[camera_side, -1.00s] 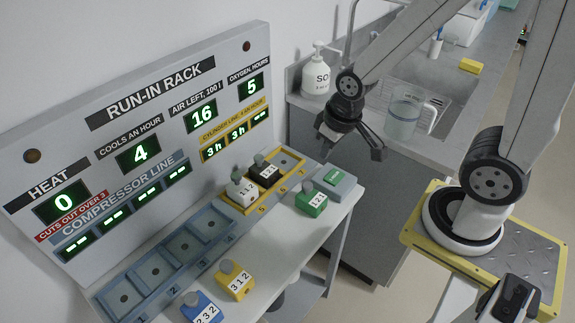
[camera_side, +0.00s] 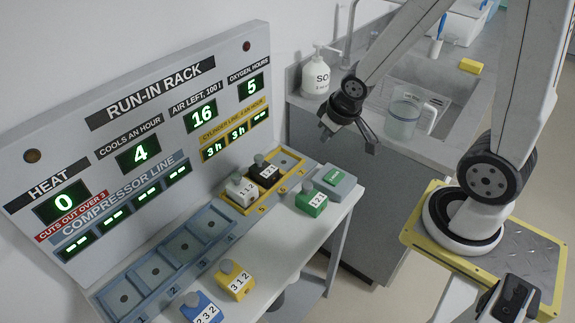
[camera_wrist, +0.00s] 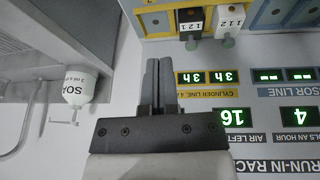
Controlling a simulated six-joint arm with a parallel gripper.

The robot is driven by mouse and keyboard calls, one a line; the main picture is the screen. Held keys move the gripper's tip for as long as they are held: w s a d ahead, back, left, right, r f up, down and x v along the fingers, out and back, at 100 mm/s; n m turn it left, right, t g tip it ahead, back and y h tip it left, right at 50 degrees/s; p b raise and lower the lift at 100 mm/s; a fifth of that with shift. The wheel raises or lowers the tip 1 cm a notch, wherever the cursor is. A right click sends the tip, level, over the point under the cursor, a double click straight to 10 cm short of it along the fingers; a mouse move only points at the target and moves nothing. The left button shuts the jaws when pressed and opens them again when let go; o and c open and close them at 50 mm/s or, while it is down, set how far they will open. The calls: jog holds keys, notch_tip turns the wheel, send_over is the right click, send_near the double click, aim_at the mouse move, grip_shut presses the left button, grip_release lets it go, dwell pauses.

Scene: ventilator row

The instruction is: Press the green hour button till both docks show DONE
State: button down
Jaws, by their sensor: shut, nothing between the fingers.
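The green hour button (camera_side: 334,178) sits on a grey-teal box at the right end of the white bench, uncovered. My gripper (camera_side: 371,149) is above and to the right of it, apart from it. In the wrist view my gripper's fingers (camera_wrist: 161,66) are together and empty. A white unit (camera_side: 242,188) and a black unit (camera_side: 266,172) stand in two docks of the yellow-framed cylinder line (camera_side: 291,160); the third dock is empty. The cylinder-line display (camera_side: 236,133) reads 3h, 3h and dashes. The button is not seen in the wrist view.
A green unit (camera_side: 311,203) stands close in front of the button box. A yellow unit (camera_side: 235,281) and a blue unit (camera_side: 201,308) stand on the bench. The compressor docks (camera_side: 184,244) are empty. A soap bottle (camera_side: 316,76) and jug (camera_side: 403,118) stand behind my gripper.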

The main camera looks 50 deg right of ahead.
jog(key=w+d+f+t, duration=0.2)
jog(key=w+d+f, duration=0.1)
jog(key=d, duration=0.3)
jog(key=m+t+y, duration=0.1)
jog(key=y, duration=0.5)
send_over(326, 177)
jog(key=s+d, duration=0.2)
jog(key=s, duration=0.1)
jog(key=shift+w+f, duration=0.15)
jog(key=shift+f, duration=0.9)
jog(key=shift+w+f, duration=0.1)
jog(key=shift+f, duration=0.9)
jog(key=shift+f, duration=0.15)
jog(key=shift+f, duration=4.25)
jog(key=shift+f, duration=0.15)
jog(key=shift+f, duration=0.25)
